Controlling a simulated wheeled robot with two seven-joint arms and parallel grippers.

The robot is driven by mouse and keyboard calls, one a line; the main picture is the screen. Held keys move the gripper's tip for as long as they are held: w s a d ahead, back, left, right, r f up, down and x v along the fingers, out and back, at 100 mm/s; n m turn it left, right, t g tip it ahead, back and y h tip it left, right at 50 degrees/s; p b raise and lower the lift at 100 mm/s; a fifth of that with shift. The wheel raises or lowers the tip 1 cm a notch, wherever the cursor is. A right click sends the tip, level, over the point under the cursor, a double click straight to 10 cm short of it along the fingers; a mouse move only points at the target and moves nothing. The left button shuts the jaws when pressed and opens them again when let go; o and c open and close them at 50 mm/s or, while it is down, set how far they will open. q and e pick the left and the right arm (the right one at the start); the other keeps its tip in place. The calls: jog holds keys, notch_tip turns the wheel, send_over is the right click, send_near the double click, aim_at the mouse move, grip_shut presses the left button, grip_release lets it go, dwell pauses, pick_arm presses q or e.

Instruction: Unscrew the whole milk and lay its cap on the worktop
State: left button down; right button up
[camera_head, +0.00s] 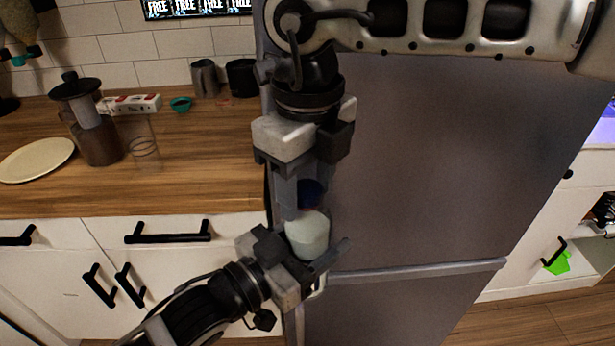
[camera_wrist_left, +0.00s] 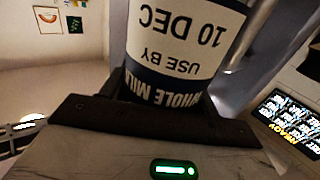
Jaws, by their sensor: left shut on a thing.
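The whole milk bottle (camera_head: 308,234) stands roughly upright in front of the grey fridge. Its pale upper part shows in the head view, and its "WHOLE MILK" label (camera_wrist_left: 180,55) shows upside down in the left wrist view. My left gripper (camera_head: 306,262) is shut on the bottle from the lower left. The dark blue cap (camera_head: 312,194) is at the bottle's top, partly hidden by a finger. My right gripper (camera_head: 302,186) points down from above with its fingers at the cap. Whether they grip it cannot be told.
The wooden worktop (camera_head: 205,160) lies to the left, with clear room at its front right.

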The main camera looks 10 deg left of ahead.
jog(key=c, duration=0.8)
jog(key=shift+n, duration=0.7)
jog(key=shift+c, duration=0.2)
jog(key=o, duration=1.1)
jog(key=shift+r, duration=2.35)
jog(key=shift+f, duration=0.1)
